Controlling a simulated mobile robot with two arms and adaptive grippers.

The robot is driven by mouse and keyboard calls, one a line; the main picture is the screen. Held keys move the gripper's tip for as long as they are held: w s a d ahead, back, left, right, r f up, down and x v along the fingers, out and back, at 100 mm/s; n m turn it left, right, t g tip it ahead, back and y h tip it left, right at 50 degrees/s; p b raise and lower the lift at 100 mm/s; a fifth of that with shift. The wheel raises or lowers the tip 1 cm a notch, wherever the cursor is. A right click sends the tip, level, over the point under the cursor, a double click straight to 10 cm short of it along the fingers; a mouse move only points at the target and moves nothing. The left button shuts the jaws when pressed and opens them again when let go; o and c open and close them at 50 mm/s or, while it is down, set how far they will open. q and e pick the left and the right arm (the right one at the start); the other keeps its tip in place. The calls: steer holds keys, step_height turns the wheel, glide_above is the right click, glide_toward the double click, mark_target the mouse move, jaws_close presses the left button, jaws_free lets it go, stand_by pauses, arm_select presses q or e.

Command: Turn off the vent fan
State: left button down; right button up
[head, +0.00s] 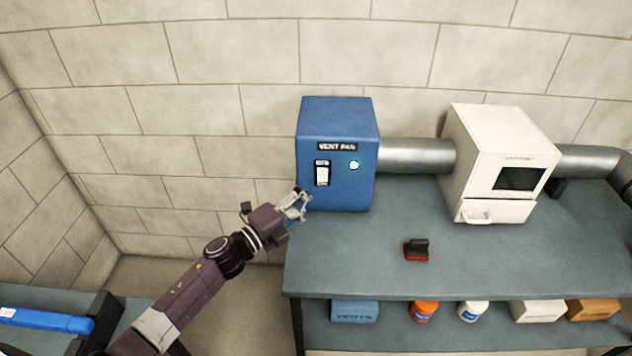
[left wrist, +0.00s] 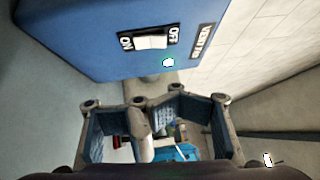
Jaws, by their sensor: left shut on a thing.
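The blue vent fan box (head: 338,120) stands at the left end of the bench. Its front has a white rocker switch (head: 322,175) and a glowing pale green light (head: 354,165). In the left wrist view the switch (left wrist: 150,42) sits between OFF and ON labels, and the light (left wrist: 168,62) glows beside it. Which way the rocker is pressed is unclear. My left gripper (head: 299,206) is below and left of the switch, near the box's lower front edge, apart from the switch. My right gripper is not in view.
A grey duct (head: 418,155) joins the box to a white cabinet (head: 500,150) with a drawer. A small red and black object (head: 417,250) lies on the bench (head: 350,260). Boxes and bottles fill the shelf below. A blue-handled object (head: 45,320) lies lower left.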

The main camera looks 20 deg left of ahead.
mark_target(324, 172)
arm_select(q)
steer(key=w, duration=0.2)
steer(key=w+a+b, duration=0.1)
steer(key=shift+w+r, duration=0.25)
steer(key=shift+w, duration=0.15)
steer(key=p, duration=0.1)
steer(key=w+r+p, duration=0.1)
steer(key=p, duration=0.1)
steer(key=shift+a+n+g+p, duration=0.2)
steer(key=shift+n+g+p, duration=0.1)
steer(key=shift+n, duration=0.1)
steer(key=shift+f, duration=0.25)
stand_by(0.8)
